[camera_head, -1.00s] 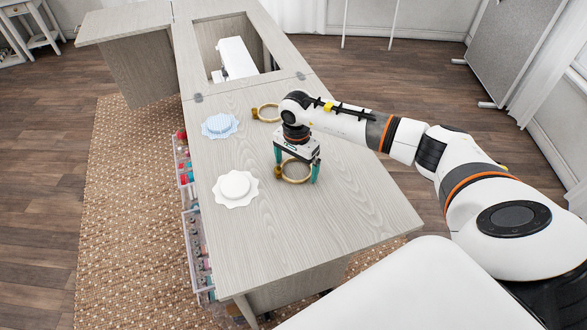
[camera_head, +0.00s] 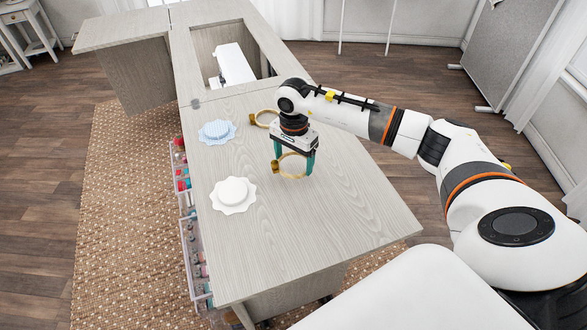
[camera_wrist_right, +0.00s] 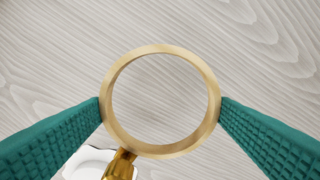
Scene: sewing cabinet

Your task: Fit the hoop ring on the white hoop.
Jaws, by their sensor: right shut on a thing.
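The white hoop (camera_head: 233,192) lies on the cabinet top, a round white disc on a scalloped white cloth. A tan hoop ring (camera_head: 292,173) with a brass clasp is between the teal fingers of my right gripper (camera_head: 293,163), to the right of the white hoop. In the right wrist view, the fingers press both sides of the ring (camera_wrist_right: 113,120), and its clasp points to the lower left. A corner of white cloth (camera_wrist_right: 88,163) shows behind the clasp there. The ring appears held above the wood. My left gripper is not in view.
A blue hoop on scalloped cloth (camera_head: 216,131) lies farther back. A second tan ring (camera_head: 257,120) lies near my right wrist. A white sewing machine (camera_head: 234,65) sits in the cabinet opening. Clear drawers (camera_head: 197,260) stand along the left side. The front right top is clear.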

